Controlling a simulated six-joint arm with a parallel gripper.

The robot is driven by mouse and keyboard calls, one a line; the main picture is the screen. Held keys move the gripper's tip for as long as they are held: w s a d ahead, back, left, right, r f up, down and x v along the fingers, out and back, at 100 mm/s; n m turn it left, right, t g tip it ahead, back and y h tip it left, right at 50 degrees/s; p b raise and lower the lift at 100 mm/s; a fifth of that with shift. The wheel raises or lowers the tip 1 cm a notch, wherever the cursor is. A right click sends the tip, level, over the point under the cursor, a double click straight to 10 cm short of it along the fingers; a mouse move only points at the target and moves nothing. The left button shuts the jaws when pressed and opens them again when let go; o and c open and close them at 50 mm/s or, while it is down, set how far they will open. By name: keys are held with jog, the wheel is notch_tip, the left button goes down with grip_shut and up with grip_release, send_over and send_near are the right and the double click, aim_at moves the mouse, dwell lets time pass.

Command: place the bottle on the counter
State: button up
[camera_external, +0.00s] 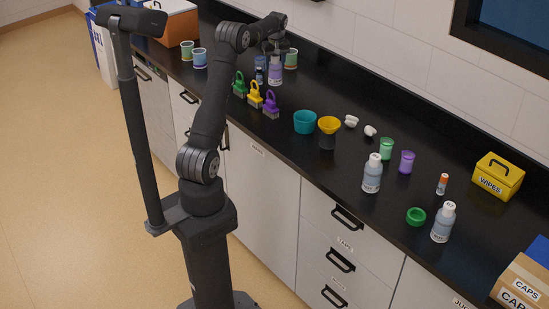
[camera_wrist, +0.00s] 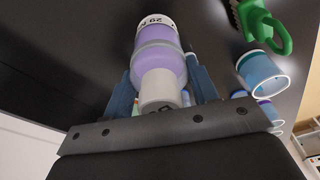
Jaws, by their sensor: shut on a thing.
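A bottle with purple contents and a white label (camera_external: 275,73) is upright at the far end of the black counter (camera_external: 330,185). In the wrist view the same bottle (camera_wrist: 160,65) lies between the two blue-grey fingers of my gripper (camera_wrist: 163,88), its pale cap towards the palm. My gripper (camera_external: 276,50) is shut on it from above. I cannot tell whether its base touches the counter.
Green, yellow and purple clamp-like items (camera_external: 255,96) stand nearer the front edge. Several cups (camera_external: 200,58) are around the bottle. Two pale bottles (camera_external: 372,174) (camera_external: 443,222) stand further right. A wall runs behind the counter.

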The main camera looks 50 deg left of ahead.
aim_at(276, 57)
jog(key=shift+f, duration=2)
jog(key=o, duration=1.4)
jog(key=shift+f, duration=0.15)
jog(key=shift+o, duration=0.2)
jog(key=r, duration=0.3)
jog(key=d+r, duration=0.1)
jog(key=r, duration=0.7)
jog(key=shift+s+d+r, duration=0.2)
jog(key=shift+s+r, duration=0.05)
jog(key=shift+s, duration=0.05)
jog(key=shift+d+r, duration=0.1)
jog(key=shift+r, duration=0.25)
jog(key=c, duration=0.3)
